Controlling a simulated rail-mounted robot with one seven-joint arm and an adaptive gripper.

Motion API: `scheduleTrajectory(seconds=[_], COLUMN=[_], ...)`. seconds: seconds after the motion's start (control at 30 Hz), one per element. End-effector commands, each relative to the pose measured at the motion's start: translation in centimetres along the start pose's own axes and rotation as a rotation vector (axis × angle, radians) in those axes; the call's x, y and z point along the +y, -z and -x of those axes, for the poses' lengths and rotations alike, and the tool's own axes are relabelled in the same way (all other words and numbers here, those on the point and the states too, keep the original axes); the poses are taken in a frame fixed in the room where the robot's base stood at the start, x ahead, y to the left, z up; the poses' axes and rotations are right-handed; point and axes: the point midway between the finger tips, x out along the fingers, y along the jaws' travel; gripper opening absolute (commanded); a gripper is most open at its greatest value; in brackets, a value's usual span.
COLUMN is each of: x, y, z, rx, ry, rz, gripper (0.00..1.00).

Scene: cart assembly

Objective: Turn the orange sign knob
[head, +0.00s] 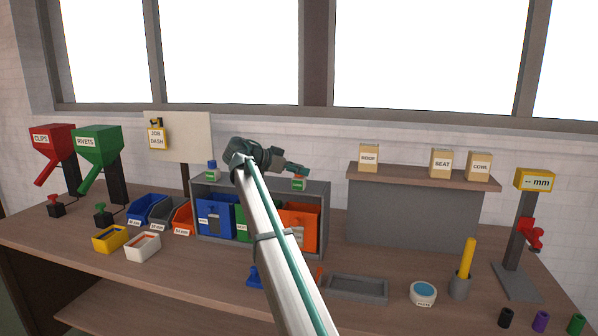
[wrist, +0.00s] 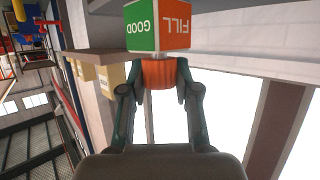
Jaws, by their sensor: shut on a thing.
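The orange sign knob (wrist: 159,74) is a ribbed cylinder in the wrist view, attached to a sign block (wrist: 142,26). The block shows a green face reading GOOD and an orange face reading FILL, both upside down there. My gripper (wrist: 158,88) is shut on the knob, one finger on each side. In the head view my gripper (head: 304,170) is just above the small sign (head: 299,184) on top of the grey bin rack, with a green face toward the camera. The knob is hidden by the gripper there.
A second sign (head: 210,174) with a blue knob stands at the rack's left. The rack (head: 325,190) holds a blue bin (head: 214,215), a green bin and an orange bin (head: 310,225). A shelf (head: 420,176) with labelled boxes stands right. My arm hides part of the rack.

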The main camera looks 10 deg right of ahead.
Motion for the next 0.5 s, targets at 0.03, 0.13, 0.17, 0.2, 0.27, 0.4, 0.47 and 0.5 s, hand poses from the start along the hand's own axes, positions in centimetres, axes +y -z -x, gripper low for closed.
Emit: scheduleTrajectory(seconds=[0.03,0.13,0.17,0.2,0.27,0.4,0.47,0.5], x=[0.08,0.09,0.1,0.09,0.09,0.06,0.06,0.05], y=[-0.16,-0.17,-0.18,-0.18,-0.16,-0.11,-0.09,-0.08], z=[-0.06,-0.07,-0.08,-0.08,-0.08,-0.07,-0.06,-0.05], rx=[-0.003,-0.003,-0.003,-0.003,-0.002,-0.002,-0.001,-0.001], ry=[-0.002,-0.002,-0.002,-0.002,-0.002,-0.001,-0.001,0.0], rz=[0.0,0.0,0.001,0.001,0.001,0.001,0.001,0.001], gripper=[0.0,0.0,0.0,0.38,0.48,0.57,0.57,0.57])
